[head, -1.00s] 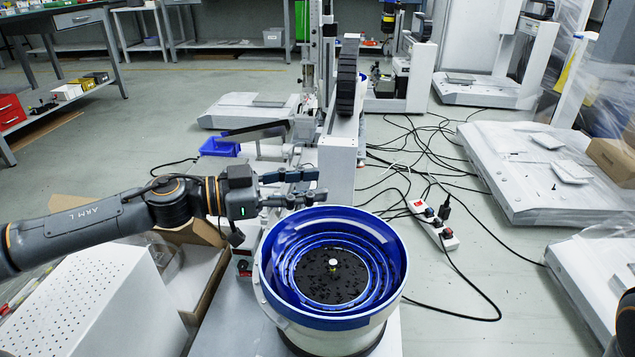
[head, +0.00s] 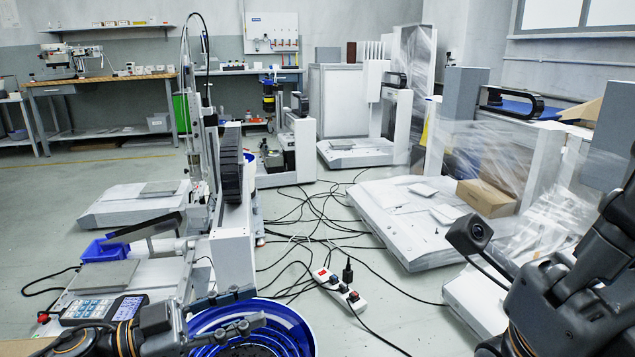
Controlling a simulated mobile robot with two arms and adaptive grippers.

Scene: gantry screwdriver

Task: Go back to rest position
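My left gripper (head: 257,306) is at the bottom left of the head view, with its two dark fingers apart and nothing between them. It is in front of the blue bowl feeder (head: 302,328), covering part of its rim; I cannot tell the height between them. My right arm (head: 570,290) shows at the lower right, dark, with a small camera on it. The fingers of my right gripper do not show.
A gantry machine (head: 232,250) stands just beyond the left gripper. A keypad panel (head: 100,309) and a blue bin (head: 104,250) are at left. A white power strip (head: 340,289) and black cables lie on the floor. A white machine base (head: 410,215) is at right.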

